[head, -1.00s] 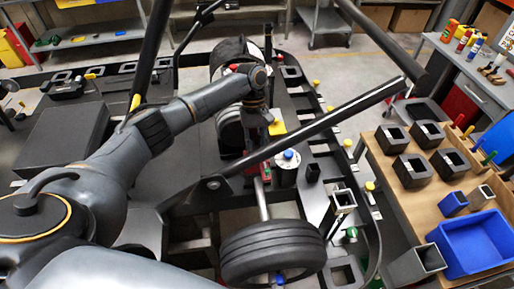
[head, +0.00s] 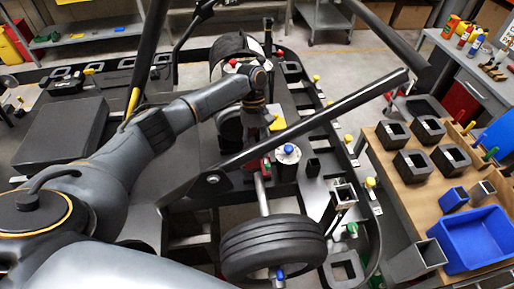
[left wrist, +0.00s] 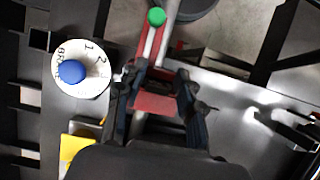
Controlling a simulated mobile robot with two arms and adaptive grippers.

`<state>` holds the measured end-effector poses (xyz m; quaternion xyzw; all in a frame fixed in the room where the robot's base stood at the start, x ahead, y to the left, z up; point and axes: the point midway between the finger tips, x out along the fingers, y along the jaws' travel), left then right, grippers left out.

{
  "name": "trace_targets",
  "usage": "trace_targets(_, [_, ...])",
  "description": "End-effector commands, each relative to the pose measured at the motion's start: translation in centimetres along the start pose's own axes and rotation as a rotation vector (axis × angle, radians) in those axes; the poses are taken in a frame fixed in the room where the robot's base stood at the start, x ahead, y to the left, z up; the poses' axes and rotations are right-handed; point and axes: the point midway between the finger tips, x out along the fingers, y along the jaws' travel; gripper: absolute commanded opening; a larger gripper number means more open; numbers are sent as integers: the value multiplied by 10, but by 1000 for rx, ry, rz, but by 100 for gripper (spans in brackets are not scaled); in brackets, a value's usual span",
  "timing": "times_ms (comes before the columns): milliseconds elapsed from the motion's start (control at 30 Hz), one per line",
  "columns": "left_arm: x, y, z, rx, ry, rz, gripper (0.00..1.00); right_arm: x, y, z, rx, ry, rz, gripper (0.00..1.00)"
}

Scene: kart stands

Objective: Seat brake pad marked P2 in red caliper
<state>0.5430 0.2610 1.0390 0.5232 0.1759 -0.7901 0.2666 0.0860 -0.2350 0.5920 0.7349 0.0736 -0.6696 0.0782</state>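My left gripper (left wrist: 160,78) points down at the kart, with one dark finger on each side of a red part (left wrist: 155,103). I cannot tell whether the fingers touch or grip it. In the head view the left gripper (head: 262,128) is over the middle of the kart, its tips partly hidden by the arm and the dark tube. Red at the axle (head: 265,168) may be the caliper. A narrow red strip (left wrist: 172,20) shows beside a grey rod in the left wrist view. I cannot make out a P2 mark or identify the pad. My right gripper is not in view.
A white dial with a blue knob (left wrist: 72,72) is left of the fingers; it also shows in the head view (head: 288,152). A dark tube (head: 330,120) slants across the kart. A tyre (head: 272,248) is in front. A wooden bench (head: 440,205) with black blocks and blue bins stands right.

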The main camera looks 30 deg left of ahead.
Motion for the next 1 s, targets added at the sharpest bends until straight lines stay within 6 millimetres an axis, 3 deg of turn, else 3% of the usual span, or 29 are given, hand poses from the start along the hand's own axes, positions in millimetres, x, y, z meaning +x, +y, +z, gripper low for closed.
trace_targets(300, [1, 0, 0, 0, -1, -1, 49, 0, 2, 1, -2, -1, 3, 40])
trace_targets(433, [-8, 0, 0, 0, 0, 0, 49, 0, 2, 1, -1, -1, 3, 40])
trace_targets(800, [-81, 1, -1, 0, 0, 2, 49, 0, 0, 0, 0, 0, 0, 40])
trace_targets(1000, [-110, 1, -1, 0, -1, 0, 49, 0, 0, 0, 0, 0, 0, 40])
